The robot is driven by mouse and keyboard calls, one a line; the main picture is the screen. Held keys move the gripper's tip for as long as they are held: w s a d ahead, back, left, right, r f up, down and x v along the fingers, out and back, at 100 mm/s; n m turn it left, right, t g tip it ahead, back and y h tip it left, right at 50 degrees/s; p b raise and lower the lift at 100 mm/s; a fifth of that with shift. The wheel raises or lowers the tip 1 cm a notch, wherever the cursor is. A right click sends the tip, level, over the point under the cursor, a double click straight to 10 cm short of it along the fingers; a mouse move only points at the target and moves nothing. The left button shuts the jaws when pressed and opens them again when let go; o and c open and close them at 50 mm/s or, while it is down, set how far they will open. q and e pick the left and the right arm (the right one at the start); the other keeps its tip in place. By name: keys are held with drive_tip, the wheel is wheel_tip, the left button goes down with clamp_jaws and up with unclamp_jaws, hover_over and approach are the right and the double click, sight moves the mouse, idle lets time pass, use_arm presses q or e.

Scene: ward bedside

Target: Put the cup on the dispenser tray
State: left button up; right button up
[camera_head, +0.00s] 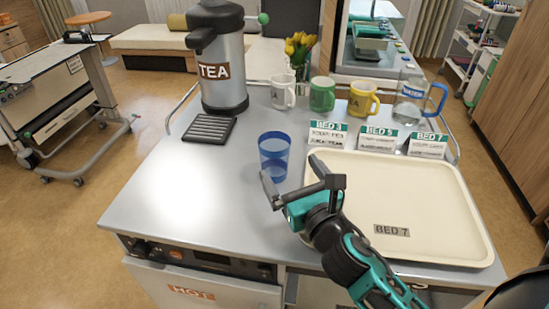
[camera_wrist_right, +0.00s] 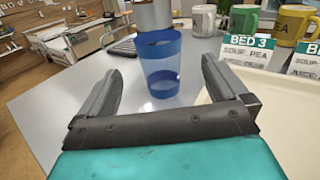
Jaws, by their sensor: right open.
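A blue translucent cup (camera_head: 273,157) stands upright on the steel cart top, left of the cream tray. My right gripper (camera_head: 290,178) is open just in front of the cup, and its fingers do not appear to hold it. In the right wrist view the cup (camera_wrist_right: 160,65) stands ahead, between and beyond the two open fingers (camera_wrist_right: 160,95). The black slatted dispenser tray (camera_head: 209,129) lies at the foot of the tea dispenser (camera_head: 222,80), behind and left of the cup; nothing stands on it. My left gripper is not in view.
A cream tray (camera_head: 460,230) labelled BED 7 fills the cart's right side. Menu cards (camera_head: 378,140) stand behind it. White (camera_head: 283,94), green (camera_head: 322,95) and yellow (camera_head: 362,99) mugs and a water jug (camera_head: 411,95) line the back. The cart's left front is clear.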

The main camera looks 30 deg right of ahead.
sight(270, 140)
drive_tip(key=w, duration=1)
drive_tip(key=shift+w+d+f+p, duration=0.1)
drive_tip(key=shift+w+d+p, duration=0.1)
drive_tip(key=shift+d+p, duration=0.2)
drive_tip(key=shift+c, duration=0.2)
drive_tip(key=c, duration=1.1)
